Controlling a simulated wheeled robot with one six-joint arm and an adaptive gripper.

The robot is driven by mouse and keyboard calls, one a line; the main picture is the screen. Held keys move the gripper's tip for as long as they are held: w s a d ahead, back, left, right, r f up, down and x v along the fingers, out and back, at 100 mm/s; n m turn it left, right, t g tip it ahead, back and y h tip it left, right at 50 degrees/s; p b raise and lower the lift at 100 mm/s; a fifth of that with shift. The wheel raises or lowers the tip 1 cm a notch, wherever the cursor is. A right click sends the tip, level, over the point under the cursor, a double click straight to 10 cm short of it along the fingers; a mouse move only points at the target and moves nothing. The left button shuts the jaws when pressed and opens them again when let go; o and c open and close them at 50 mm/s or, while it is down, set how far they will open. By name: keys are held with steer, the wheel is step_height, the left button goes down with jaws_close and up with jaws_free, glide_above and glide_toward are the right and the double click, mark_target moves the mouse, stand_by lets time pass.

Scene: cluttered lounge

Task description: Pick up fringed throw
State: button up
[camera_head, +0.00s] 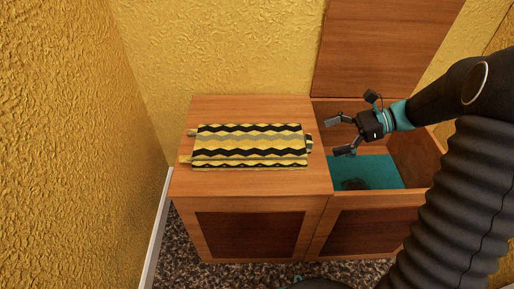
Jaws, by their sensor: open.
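The fringed throw (250,147) lies folded flat on the closed left part of a wooden chest (290,182). It has yellow, grey and black zigzag stripes, with small tabs or fringe at its left and right ends. My gripper (337,136) is open and empty to the right of the throw, above the open right compartment. Its two fingers point left toward the throw and are apart from it.
The chest's right compartment has a teal bottom (392,172) with a dark item (355,184) on it, hard to make out. Its raised lid (385,50) stands upright behind. Yellow textured walls (75,130) close in at the left and back. Speckled floor (235,273) shows in front.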

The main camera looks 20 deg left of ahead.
mark_target(312, 154)
steer(key=x, duration=0.5)
steer(key=shift+s, duration=0.2)
jaws_close()
